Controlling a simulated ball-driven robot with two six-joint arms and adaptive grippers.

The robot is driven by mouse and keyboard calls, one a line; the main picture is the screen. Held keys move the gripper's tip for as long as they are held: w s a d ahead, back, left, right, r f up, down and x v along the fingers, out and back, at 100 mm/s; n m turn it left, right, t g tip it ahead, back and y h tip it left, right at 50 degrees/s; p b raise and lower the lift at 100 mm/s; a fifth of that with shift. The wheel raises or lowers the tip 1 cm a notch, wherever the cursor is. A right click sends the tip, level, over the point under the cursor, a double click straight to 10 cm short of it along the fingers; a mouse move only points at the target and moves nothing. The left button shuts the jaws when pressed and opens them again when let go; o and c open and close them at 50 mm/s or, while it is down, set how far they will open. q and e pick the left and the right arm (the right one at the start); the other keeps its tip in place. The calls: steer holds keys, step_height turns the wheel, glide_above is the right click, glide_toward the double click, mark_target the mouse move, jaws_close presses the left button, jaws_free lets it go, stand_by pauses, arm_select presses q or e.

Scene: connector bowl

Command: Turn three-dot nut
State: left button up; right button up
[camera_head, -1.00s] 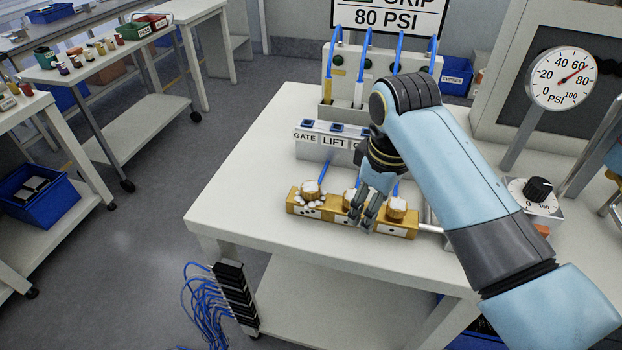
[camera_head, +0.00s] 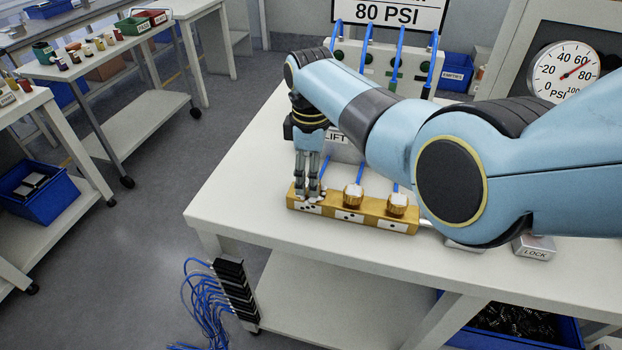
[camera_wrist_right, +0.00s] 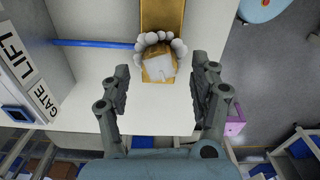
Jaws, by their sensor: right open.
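A brass manifold bar (camera_head: 374,217) lies on the white bench with three round nuts along it, each above a white dotted label. The left nut shows in the right wrist view (camera_wrist_right: 159,67) with a pale top and white bubbles around its rim; its label (camera_head: 306,208) seems to carry the most dots. The middle nut (camera_head: 353,195) and right nut (camera_head: 397,204) have no bubbles that I can see. My right gripper (camera_head: 309,192) points down over the left nut, largely hiding it. In the wrist view its open fingers (camera_wrist_right: 162,78) stand either side of that nut, with gaps.
A pressure gauge (camera_head: 566,73) stands at the back right. A LOCK block (camera_head: 535,247) sits at the right. The bench left of the manifold is clear.

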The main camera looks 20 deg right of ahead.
steer(key=shift+f, duration=0.9)
steer(key=c, duration=1.1)
steer(key=shift+c, duration=0.2)
